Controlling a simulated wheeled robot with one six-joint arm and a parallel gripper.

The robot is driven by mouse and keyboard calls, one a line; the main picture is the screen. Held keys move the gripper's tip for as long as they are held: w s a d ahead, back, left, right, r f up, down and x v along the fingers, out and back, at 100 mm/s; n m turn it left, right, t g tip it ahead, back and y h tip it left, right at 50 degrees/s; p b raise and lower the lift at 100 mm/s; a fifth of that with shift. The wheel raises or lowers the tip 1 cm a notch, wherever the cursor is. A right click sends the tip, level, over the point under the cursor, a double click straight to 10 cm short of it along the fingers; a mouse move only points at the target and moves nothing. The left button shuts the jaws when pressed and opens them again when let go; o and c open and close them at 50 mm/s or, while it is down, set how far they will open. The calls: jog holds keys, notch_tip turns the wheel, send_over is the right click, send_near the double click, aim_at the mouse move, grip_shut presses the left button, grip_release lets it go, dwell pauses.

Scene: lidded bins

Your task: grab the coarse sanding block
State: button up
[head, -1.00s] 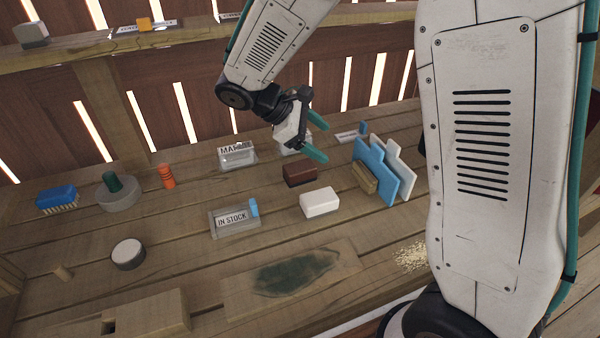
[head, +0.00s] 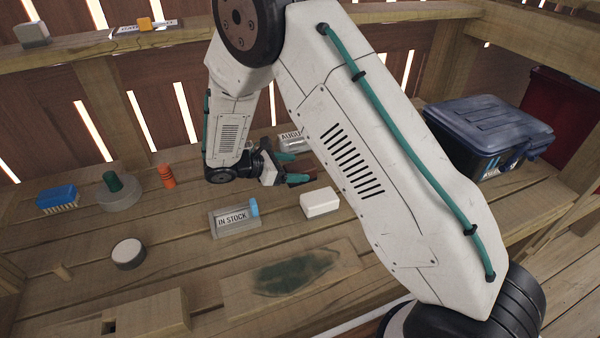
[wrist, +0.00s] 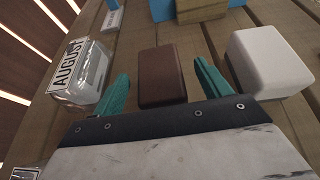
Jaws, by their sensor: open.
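A dark brown block (wrist: 162,75) lies on the planks between my gripper's fingers in the wrist view, with gaps on both sides. In the head view it is mostly hidden behind my gripper (head: 292,168). My gripper is open, its teal fingers pointing at the block and holding nothing. A white block (head: 320,203) lies just to the right; it also shows in the wrist view (wrist: 268,62). A tan block (wrist: 201,10) lies beyond the brown one. No grit marking is readable on any block.
A clear AUGUST sign holder (wrist: 82,72) stands left of the fingers. An IN STOCK holder (head: 234,219), blue brush (head: 57,198), orange piece (head: 166,176) and round white-topped item (head: 128,253) stand leftward. A dark bin with a blue lid (head: 490,120) stands right.

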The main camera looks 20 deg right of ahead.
aim_at(296, 167)
jog(key=x, duration=0.3)
jog(key=shift+d+f, duration=0.15)
jog(key=c, duration=1.1)
